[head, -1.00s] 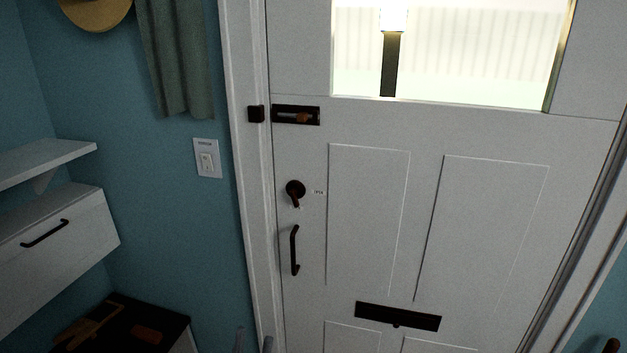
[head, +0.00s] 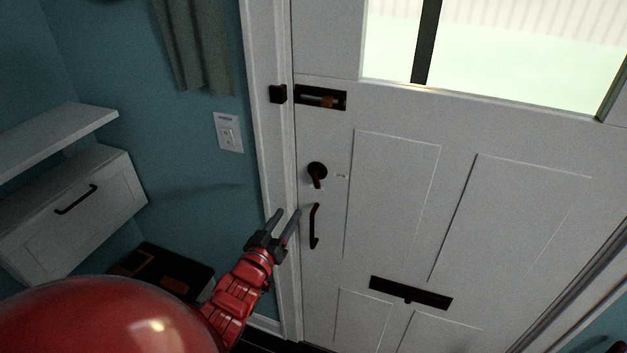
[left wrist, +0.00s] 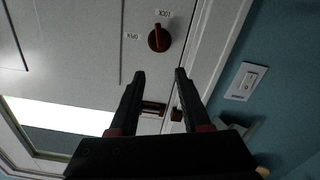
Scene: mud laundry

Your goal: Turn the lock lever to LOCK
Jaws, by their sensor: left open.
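The lock lever (head: 317,174) is a dark round plate with a brownish handle on the white door, above the dark pull handle (head: 314,226). In the head view its handle hangs roughly downward. In the left wrist view the lever (left wrist: 159,38) shows with a LOCK label (left wrist: 163,13) above it and an OPEN label (left wrist: 132,36) to its left; that view is turned over. My left gripper (head: 287,214) is open and empty, below and left of the lever, beside the pull handle in the picture. In the left wrist view its fingers (left wrist: 160,73) point towards the lever, apart from it.
A slide bolt (head: 321,97) sits higher on the door, with its catch on the frame. A mail slot (head: 411,293) is lower down. A light switch (head: 228,132) is on the blue wall. A shelf (head: 60,135) and a cabinet (head: 75,210) stand at the left.

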